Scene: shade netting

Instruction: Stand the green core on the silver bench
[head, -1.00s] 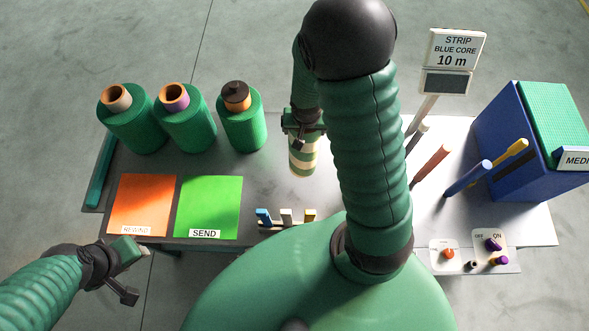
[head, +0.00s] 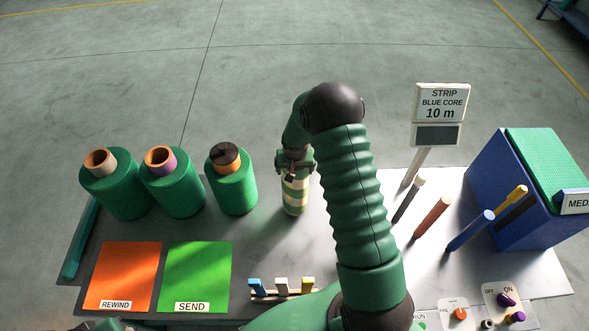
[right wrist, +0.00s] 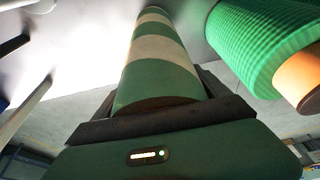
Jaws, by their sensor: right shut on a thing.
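The green core, a green and cream striped cylinder (head: 295,197), stands upright over the silver bench (head: 255,235), right of the green rolls. My right gripper (head: 295,165) is shut on its upper end. The right wrist view shows the striped core (right wrist: 158,65) between the jaws (right wrist: 160,122), its far end at or close to the bright bench top; I cannot tell whether it touches. Only a sliver of my left gripper (head: 105,325) shows at the bottom left edge of the head view; its jaws are cut off.
Three green rolls (head: 172,185) stand at the bench's left. Orange REWIND (head: 125,275) and green SEND (head: 197,275) mats lie in front. Clips (head: 281,287) stand near the front edge. Several coloured rods (head: 432,217), a sign (head: 441,102) and a blue box (head: 500,200) are right.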

